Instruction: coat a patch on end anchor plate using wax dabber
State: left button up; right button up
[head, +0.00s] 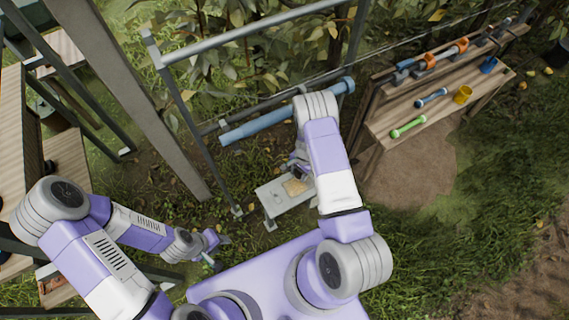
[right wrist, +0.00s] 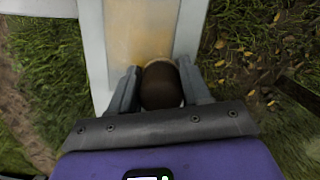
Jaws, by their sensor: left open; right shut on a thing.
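The end anchor plate (head: 270,200) is a pale grey plate low in the grass, in the middle of the head view. A tan patch (head: 297,187) shows on it, and a yellowish patch fills its middle in the right wrist view (right wrist: 138,35). My right gripper (head: 301,168) is over the plate's far side, partly hidden by my arm. In the right wrist view it is shut on the wax dabber (right wrist: 162,85), whose dark brown rounded end lies over the patch's near edge. Contact cannot be told. My left gripper (head: 218,252) is open, low and left of the plate.
A metal trellis frame (head: 185,115) and a thick blue bar (head: 265,125) stand behind the plate, near my right arm. A wooden tool bench (head: 450,105) at right holds a green tool (head: 408,127), a blue tool (head: 431,98) and a yellow cup (head: 462,95). Grass at right is open.

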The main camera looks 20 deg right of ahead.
jog(key=shift+w, duration=0.4)
jog(key=shift+r+p, duration=2.65)
jog(key=shift+r, duration=1.3)
jog(key=shift+a, duration=0.1)
